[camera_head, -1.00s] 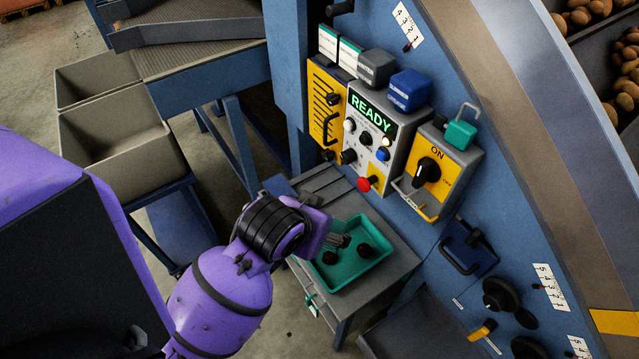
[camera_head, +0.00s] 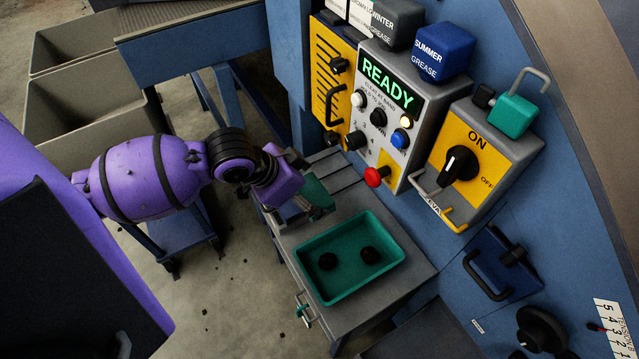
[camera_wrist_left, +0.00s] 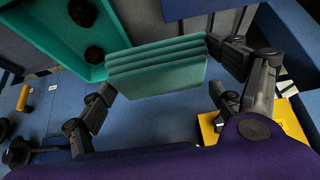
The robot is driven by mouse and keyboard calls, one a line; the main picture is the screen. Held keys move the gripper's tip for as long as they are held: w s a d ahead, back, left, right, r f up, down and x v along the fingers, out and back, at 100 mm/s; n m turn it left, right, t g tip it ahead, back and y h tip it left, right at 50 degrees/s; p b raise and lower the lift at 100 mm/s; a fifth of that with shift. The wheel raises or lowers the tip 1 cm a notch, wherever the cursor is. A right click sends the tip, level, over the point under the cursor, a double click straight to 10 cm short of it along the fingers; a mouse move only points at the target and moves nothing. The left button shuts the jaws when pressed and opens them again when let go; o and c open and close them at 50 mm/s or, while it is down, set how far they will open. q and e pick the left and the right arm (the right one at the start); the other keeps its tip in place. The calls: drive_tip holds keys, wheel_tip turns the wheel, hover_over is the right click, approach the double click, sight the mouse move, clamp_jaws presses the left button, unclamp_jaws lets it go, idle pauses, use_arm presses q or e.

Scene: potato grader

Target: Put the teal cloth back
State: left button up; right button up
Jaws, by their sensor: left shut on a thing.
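The teal cloth (camera_wrist_left: 155,68) is a folded, layered pad between the two fingers of my left gripper (camera_wrist_left: 160,66) in the left wrist view. In the head view the cloth (camera_head: 317,191) shows as a teal patch at the tip of my left gripper (camera_head: 312,205). The gripper is shut on it, above the grey side table, just behind the teal tray (camera_head: 307,268). The tray, with two dark round lumps in it, also shows at the upper left of the left wrist view (camera_wrist_left: 62,45). My right gripper is not in view.
The grey table (camera_head: 408,285) has a slotted part (camera_head: 335,165) at its back. The control panel (camera_head: 385,105) with a red knob (camera_head: 375,177) stands close to the right. Grey bins (camera_head: 75,115) stand at the left. Bare floor lies left of the table.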

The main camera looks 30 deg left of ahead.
use_arm(q)
drive_tip(key=w+a+f, duration=0.1)
drive_tip(key=w+f, duration=0.1)
drive_tip(key=w, duration=0.2)
drive_tip(key=w+a+f+b, duration=0.1)
drive_tip(key=w+a+f, duration=0.1)
drive_tip(key=w+f, duration=0.1)
drive_tip(key=w+a+f, duration=0.2)
drive_tip(key=w+f, duration=0.1)
drive_tip(key=w, duration=0.1)
drive_tip(key=shift+w+f+b, duration=0.25)
drive_tip(key=shift+w+b, duration=0.05)
drive_tip(key=shift+b, duration=0.05)
drive_tip(key=shift+w+a+f, duration=0.2)
drive_tip(key=shift+w+f, duration=0.35)
drive_tip(key=shift+f, duration=0.15)
wheel_tip(320, 180, down, 2)
drive_tip(key=shift+f+b, duration=0.25)
drive_tip(key=shift+b, duration=0.05)
drive_tip(key=shift+f, duration=0.25)
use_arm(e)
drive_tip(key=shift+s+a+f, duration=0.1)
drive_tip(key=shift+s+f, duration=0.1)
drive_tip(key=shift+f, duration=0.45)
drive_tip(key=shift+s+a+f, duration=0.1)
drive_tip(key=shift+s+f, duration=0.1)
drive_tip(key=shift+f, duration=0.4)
